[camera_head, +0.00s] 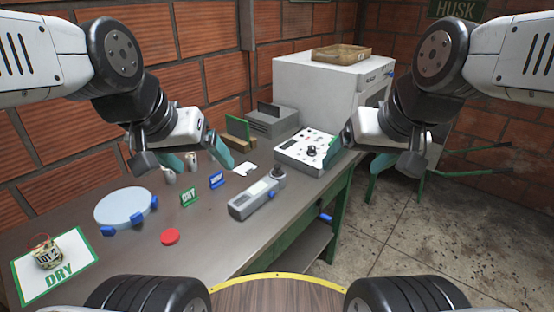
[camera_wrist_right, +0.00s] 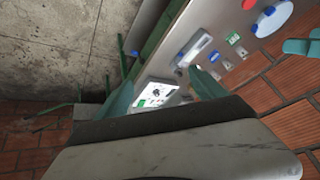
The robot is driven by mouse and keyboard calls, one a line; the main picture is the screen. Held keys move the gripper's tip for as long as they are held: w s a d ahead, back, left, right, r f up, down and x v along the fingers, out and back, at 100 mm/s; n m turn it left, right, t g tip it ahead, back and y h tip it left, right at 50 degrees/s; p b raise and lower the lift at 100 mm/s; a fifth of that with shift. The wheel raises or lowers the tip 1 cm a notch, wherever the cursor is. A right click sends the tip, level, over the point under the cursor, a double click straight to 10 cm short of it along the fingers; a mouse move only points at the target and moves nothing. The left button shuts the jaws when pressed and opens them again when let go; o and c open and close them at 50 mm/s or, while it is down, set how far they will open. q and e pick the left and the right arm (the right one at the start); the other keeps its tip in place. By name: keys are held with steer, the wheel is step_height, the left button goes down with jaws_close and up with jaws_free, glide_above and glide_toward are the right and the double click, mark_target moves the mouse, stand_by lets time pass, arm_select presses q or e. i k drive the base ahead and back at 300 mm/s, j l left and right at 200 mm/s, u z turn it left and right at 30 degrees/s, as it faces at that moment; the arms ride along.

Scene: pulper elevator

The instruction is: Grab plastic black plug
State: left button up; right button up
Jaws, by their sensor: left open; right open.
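A small round black piece (camera_head: 312,151), which looks like the plug, sits on a white panel box (camera_head: 290,160) with coloured marks at the right end of the bench. The panel (camera_wrist_right: 145,98) also shows between my right fingers in the right wrist view, with a dark spot on it. My right gripper (camera_head: 360,152) is open and empty, above and to the right of the panel. Its teal fingers (camera_wrist_right: 165,92) are apart in the right wrist view. My left gripper (camera_head: 197,157) is open and empty above the back of the bench, left of the panel.
A grey handheld device (camera_head: 252,200) lies in front of the panel. A white machine (camera_head: 315,90) stands behind.

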mark_target(277, 172)
steer(key=i+l+u, duration=0.1)
steer(key=l+u, duration=0.25)
steer(key=i+l+u, duration=0.1)
steer(key=u, duration=0.25)
steer(key=l+u, duration=0.35)
